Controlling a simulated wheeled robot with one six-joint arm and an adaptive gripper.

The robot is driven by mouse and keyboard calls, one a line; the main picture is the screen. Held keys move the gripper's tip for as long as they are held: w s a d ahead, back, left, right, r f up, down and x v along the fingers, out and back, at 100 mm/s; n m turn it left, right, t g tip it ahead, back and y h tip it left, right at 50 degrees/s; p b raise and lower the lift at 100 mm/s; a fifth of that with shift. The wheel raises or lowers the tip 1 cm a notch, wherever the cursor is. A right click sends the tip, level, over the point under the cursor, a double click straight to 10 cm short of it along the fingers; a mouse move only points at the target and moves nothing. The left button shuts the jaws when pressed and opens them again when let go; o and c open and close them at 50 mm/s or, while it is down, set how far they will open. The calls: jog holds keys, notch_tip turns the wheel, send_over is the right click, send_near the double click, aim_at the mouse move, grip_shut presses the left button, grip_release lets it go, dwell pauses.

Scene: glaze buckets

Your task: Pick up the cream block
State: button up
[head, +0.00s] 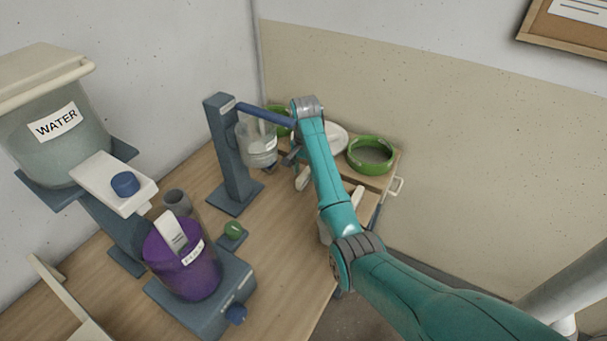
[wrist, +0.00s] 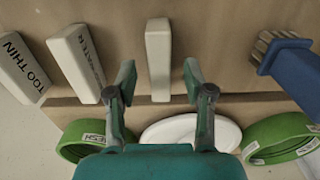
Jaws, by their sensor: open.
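The cream block (wrist: 158,52) is a plain, pale, upright-looking bar in the upper middle of the wrist view. No lettering shows on it. My gripper (wrist: 159,76) is open, with one finger on each side of the block's near part and a visible gap on both sides. It does not appear to touch the block. I cannot tell how far above the block the fingertips are. In the head view my gripper (head: 294,160) is mostly hidden by my arm, and I cannot tell which pale piece there is this block.
Left of it are a "WATER" block (wrist: 77,62) and a "TOO THIN" block (wrist: 22,68). A blue-handled brush (wrist: 290,64) is at right. Green bowls (wrist: 90,138) and a white dish (wrist: 190,131) sit near. A purple bucket (head: 185,262) and mixer stand (head: 232,165) stand left.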

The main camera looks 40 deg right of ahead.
jog(key=shift+f, duration=1.2)
grip_shut()
jog(key=shift+r, duration=0.15)
